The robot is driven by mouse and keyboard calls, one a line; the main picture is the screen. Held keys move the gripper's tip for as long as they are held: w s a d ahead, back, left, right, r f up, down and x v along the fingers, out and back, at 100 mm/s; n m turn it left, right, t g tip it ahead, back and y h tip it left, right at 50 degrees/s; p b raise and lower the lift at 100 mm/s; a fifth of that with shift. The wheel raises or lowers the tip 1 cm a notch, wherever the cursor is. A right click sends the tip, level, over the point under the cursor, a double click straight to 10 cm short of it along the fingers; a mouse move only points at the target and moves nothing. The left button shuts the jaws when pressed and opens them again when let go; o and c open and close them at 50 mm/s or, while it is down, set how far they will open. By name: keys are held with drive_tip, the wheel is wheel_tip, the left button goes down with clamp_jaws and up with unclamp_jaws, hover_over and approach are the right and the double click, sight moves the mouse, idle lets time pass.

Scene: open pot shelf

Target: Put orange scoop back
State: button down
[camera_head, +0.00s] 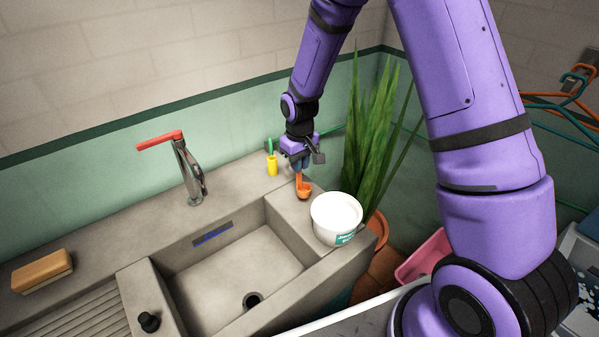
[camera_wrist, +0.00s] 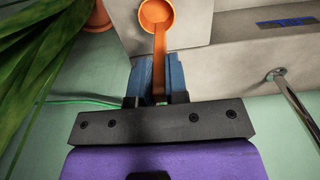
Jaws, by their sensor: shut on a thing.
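The orange scoop (camera_head: 304,190) hangs bowl-down from my gripper (camera_head: 301,168), over the right end of the sink counter behind the white tub. In the wrist view, my gripper (camera_wrist: 157,80) has its blue fingers shut on the handle of the scoop (camera_wrist: 157,14), with the bowl beyond the fingertips. I cannot tell whether the bowl touches the counter. The white tub (camera_head: 337,216) with a teal label stands on the counter's right corner, just in front and to the right of the scoop. Its rim shows; its contents are not clear.
A yellow holder (camera_head: 272,166) with a green handle stands left of my gripper. A tall plant (camera_head: 372,135) is close on the right. The tap (camera_head: 187,172) and sink basin (camera_head: 235,275) are to the left. A sponge or brush (camera_head: 42,271) lies far left.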

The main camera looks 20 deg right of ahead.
sight(300, 184)
drive_tip(key=shift+f, duration=1.55)
drive_tip(key=shift+f, duration=0.15)
drive_tip(key=c, duration=1.1)
unclamp_jaws()
